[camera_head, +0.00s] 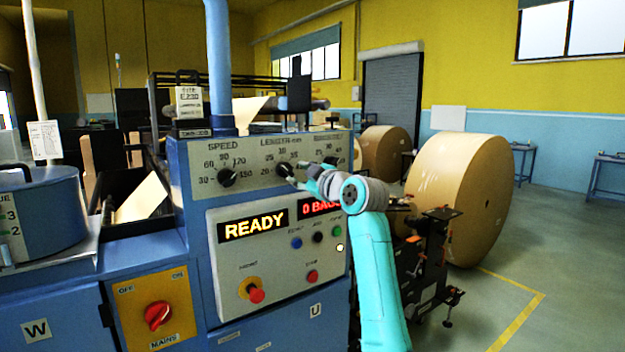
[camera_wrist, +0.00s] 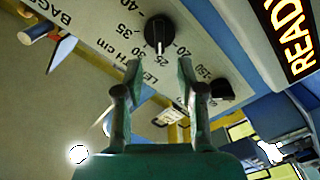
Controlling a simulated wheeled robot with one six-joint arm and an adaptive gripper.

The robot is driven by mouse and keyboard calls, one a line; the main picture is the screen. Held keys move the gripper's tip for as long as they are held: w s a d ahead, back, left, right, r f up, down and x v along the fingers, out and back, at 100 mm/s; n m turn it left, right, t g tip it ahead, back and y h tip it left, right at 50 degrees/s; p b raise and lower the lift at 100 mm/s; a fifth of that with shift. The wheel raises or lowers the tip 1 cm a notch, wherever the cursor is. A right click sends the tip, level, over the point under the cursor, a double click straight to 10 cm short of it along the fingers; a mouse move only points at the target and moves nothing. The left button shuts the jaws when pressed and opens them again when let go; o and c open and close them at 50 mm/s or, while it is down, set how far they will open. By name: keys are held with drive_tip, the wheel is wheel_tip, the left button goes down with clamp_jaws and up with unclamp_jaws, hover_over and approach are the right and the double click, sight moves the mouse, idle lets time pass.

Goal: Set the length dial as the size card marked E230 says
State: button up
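The length dial (camera_head: 284,169) is a black knob in the middle of the control panel's top row. In the wrist view the length dial (camera_wrist: 158,33) has a white pointer line facing my gripper, around the 25 to 30 marks; the exact reading is unclear. My gripper (camera_head: 300,174) is beside this dial in the head view. In the wrist view my gripper (camera_wrist: 160,68) has its two fingers apart, with the dial just beyond their tips and nothing held. The size card (camera_head: 189,98) marked E230 stands on top of the machine; its smaller length line is too small to read.
The speed dial (camera_head: 228,178) is left of the length dial, and another dial (camera_head: 331,161) is close at right. Below are the READY display (camera_head: 253,225), several buttons and a red emergency knob (camera_head: 255,293). Large paper rolls (camera_head: 455,195) stand behind my arm.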

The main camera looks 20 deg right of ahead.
drive_tip(key=v, duration=0.5)
drive_tip(key=shift+s+d, duration=0.15)
drive_tip(key=shift+s, duration=0.15)
